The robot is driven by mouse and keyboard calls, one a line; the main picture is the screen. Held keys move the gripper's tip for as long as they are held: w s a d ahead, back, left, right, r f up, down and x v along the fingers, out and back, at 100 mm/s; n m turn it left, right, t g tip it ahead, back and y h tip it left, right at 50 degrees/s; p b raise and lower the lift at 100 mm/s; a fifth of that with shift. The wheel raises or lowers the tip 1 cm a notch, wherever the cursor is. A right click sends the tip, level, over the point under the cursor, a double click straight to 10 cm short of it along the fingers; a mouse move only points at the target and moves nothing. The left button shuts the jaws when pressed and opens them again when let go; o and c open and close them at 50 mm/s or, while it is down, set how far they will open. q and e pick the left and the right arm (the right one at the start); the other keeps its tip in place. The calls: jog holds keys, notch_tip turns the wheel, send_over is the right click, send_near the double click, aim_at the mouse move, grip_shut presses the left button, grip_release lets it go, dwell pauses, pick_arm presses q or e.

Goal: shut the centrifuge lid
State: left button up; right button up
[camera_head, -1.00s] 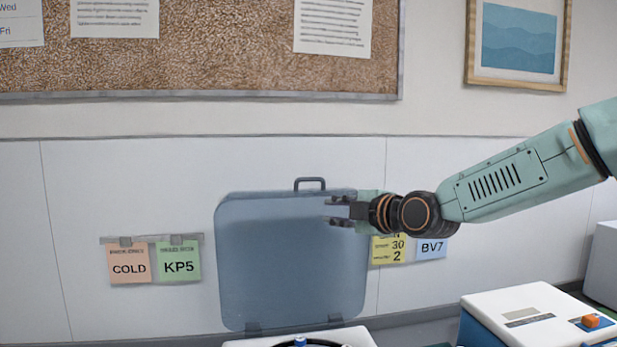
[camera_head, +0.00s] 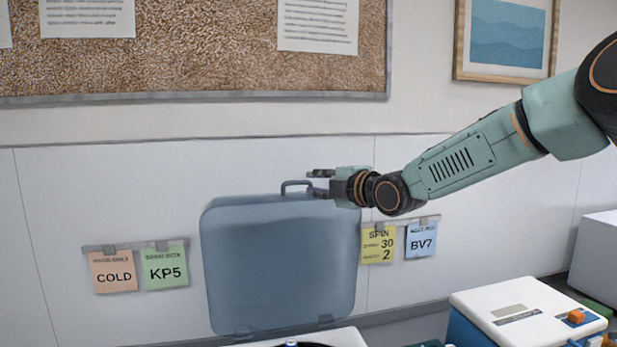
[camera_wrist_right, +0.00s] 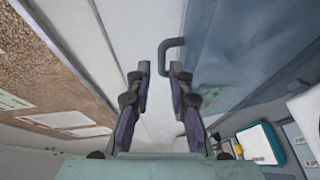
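The centrifuge lid (camera_head: 280,265) is a blue-grey translucent panel standing upright, hinged at its bottom edge to the white centrifuge body (camera_head: 330,338), whose top just shows. A dark handle (camera_head: 297,187) sticks up from the lid's top edge. My right gripper (camera_head: 318,182) is at the lid's top right, its fingers pointing left and just right of the handle. In the right wrist view the fingers (camera_wrist_right: 158,75) are apart with nothing between them, and the handle (camera_wrist_right: 172,45) is just beyond their tips. My left gripper is not in view.
A white and blue box with an orange button (camera_head: 575,316) stands at the lower right. Note cards (camera_head: 165,267) hang on the wall left of the lid, and more (camera_head: 378,245) hang to its right. The wall above the lid is clear up to the corkboard (camera_head: 230,50).

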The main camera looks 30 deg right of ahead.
aim_at(301, 183)
jog(key=w, duration=0.2)
jog(key=w+a, duration=0.1)
jog(key=shift+w+a+f+p, duration=0.1)
jog(key=shift+w+f+p, duration=0.3)
jog(key=shift+w+f, duration=0.15)
jog(key=shift+w, duration=0.25)
jog(key=shift+s+d+r, duration=0.25)
jog(key=shift+s, duration=0.4)
jog(key=shift+a, duration=0.1)
jog(key=shift+c, duration=0.8)
jog(key=shift+w+f, duration=0.1)
jog(key=shift+w, duration=0.25)
grip_shut()
